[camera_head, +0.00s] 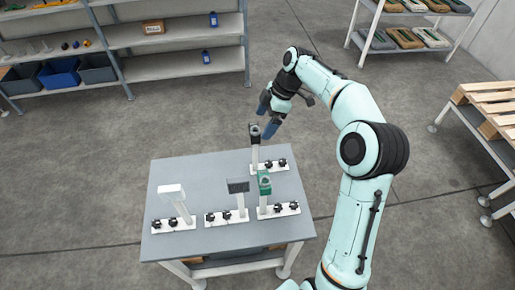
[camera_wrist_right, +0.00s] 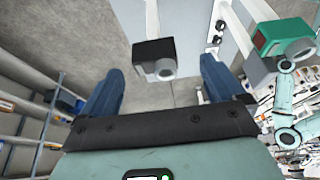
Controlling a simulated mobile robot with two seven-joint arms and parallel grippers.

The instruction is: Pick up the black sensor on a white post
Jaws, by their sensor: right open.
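The black sensor (camera_head: 254,129) sits on a white post (camera_head: 254,155) at the back right of the grey table. In the right wrist view its black head (camera_wrist_right: 153,52) with a grey round part shows between and beyond my fingertips. My right gripper (camera_head: 267,115) is open, with its blue fingers beside the sensor in the head view. In the right wrist view the fingers (camera_wrist_right: 160,78) are spread to either side, with a visible gap to the head. My left gripper is not in view.
A green sensor (camera_head: 264,182), a flat dark-headed one (camera_head: 238,187) and a white one (camera_head: 173,190) stand on posts nearby. The green one also shows in the right wrist view (camera_wrist_right: 283,37). Shelves (camera_head: 175,35) stand behind. The table's front left (camera_head: 170,240) is bare.

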